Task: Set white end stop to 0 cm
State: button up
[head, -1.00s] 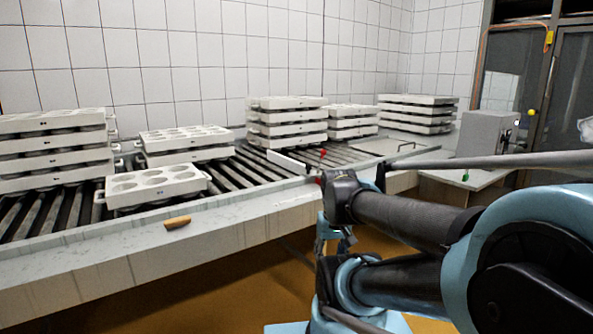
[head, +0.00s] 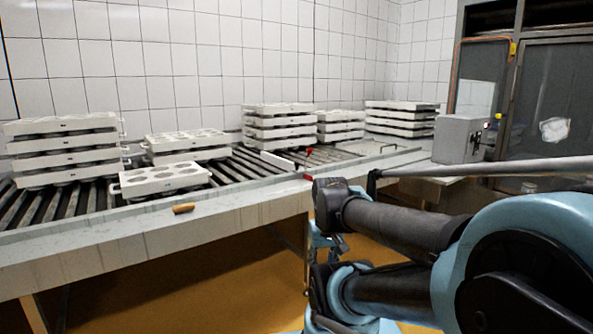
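The white end stop (head: 277,160) seems to be the thin white bar lying across the roller conveyor (head: 235,172), near its middle. A small red knob (head: 309,152) shows just right of it. I see no scale, so its setting in cm cannot be read. My dark and blue arm fills the lower right, in front of the conveyor and apart from the end stop in the picture. My gripper cannot be made out, and whether it holds anything does not show.
White mould trays stand on the conveyor: a tall stack (head: 66,150) at left, a single tray (head: 165,181) in front, and more stacks (head: 280,122) behind. A grey box (head: 459,138) stands at right. The floor in front is open.

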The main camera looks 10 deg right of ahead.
aim_at(287, 165)
jog(key=z, duration=0.05)
jog(key=k, duration=0.6)
jog(key=u, duration=0.45)
jog(key=i, duration=1.6)
jog(key=z, duration=0.7)
